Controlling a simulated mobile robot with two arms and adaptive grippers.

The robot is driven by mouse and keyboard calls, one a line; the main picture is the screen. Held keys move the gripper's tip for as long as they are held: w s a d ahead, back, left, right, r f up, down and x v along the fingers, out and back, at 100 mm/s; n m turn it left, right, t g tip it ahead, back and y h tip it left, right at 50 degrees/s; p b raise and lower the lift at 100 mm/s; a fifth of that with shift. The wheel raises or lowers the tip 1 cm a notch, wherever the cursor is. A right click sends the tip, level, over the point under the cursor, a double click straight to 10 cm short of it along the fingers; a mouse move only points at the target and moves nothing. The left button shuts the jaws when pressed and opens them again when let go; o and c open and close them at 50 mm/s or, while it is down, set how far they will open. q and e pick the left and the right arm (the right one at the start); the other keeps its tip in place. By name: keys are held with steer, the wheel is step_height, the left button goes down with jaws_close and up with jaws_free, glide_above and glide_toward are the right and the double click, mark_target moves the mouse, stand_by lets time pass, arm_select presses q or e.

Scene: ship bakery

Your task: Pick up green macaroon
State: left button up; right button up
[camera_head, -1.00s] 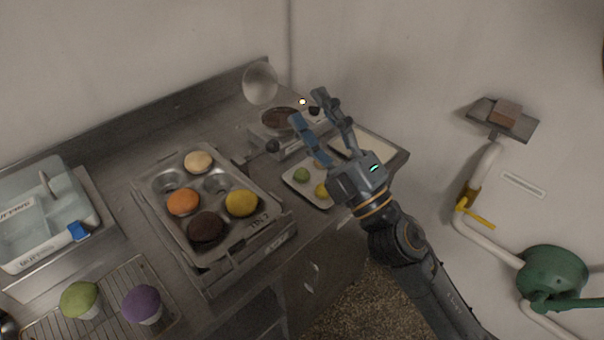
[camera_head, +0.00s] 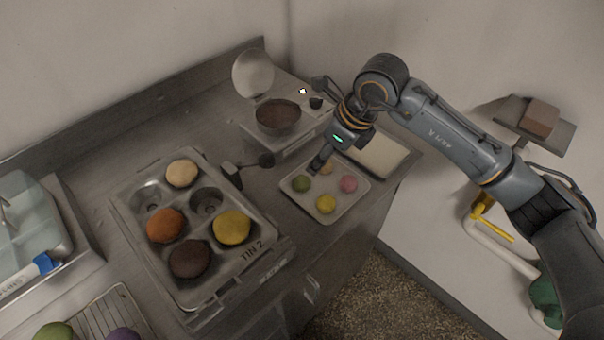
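The green macaroon (camera_head: 301,183) sits at the left corner of a small pale tray (camera_head: 318,206), with a pink, a yellow and a tan macaroon on the same tray. My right gripper (camera_head: 317,166) points down over the tray's back left edge, just above and right of the green macaroon. A fingertip shows close to it, apart or touching I cannot tell. The fingers overlap in this view, so their opening is unclear. The green macaroon is not held. My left gripper is not in view.
A muffin tin (camera_head: 265,232) with several muffins stands left of the tray. A scale with a brown-filled bowl (camera_head: 278,118) is behind it, and a white tray (camera_head: 378,154) lies to the right. A wire rack (camera_head: 112,318) is at front left.

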steer(key=p, duration=0.1)
glide_above(305, 180)
steer(key=s+d, duration=0.2)
steer(key=f, duration=0.4)
steer(key=shift+w+a+f, duration=0.1)
steer(key=shift+w+f, duration=0.15)
steer(key=shift+f, duration=0.05)
steer(key=p+x, duration=0.1)
steer(key=x, duration=0.1)
steer(key=shift+w+f+p, duration=0.1)
steer(key=shift+f+p, duration=0.25)
steer(key=p+x, duration=0.1)
steer(key=x, duration=0.1)
steer(key=shift+w+f, duration=0.2)
steer(key=shift+f, duration=0.2)
steer(key=shift+w+a+f, duration=0.15)
steer(key=shift+a+f, duration=0.05)
steer(key=shift+f, duration=0.35)
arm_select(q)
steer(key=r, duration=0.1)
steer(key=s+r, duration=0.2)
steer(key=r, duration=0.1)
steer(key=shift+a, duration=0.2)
arm_select(e)
steer(key=c, duration=0.6)
